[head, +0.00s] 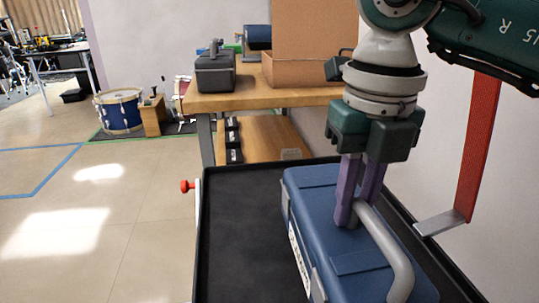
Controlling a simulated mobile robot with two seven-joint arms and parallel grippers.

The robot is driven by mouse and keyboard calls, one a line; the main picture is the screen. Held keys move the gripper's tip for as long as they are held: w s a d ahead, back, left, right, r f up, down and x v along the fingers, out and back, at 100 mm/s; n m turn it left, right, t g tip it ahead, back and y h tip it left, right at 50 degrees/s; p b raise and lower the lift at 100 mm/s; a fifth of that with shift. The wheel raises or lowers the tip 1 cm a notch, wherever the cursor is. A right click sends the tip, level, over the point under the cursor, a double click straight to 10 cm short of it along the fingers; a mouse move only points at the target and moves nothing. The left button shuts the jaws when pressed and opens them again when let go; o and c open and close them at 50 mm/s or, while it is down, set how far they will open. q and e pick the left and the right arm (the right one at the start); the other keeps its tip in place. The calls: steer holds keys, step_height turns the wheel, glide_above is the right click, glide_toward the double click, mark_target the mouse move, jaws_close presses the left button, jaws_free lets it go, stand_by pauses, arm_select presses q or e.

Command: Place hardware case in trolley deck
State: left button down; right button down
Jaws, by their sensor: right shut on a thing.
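The blue hardware case (318,208) is on the right side of the black trolley deck (245,228), with its grey bar handle (385,240) on top. My right gripper (352,218) points down with its purple fingers shut on the case at the handle's far end. The case is within the deck's rim; whether its underside touches the deck is hidden. The near end of the case is cut off by the lower picture edge. My left gripper is not in view.
A wooden workbench (240,101) stands behind the trolley, bearing a dark toolbox (215,72) and an open cardboard box (295,72). A red knob (187,187) sticks out left of the deck. A red post (478,145) is at right. The left floor is open.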

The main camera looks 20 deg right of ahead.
mark_target(349, 224)
step_height(349, 224, down, 4)
steer(key=shift+f+b, duration=0.1)
steer(key=shift+b, duration=0.5)
steer(key=shift+w, duration=0.1)
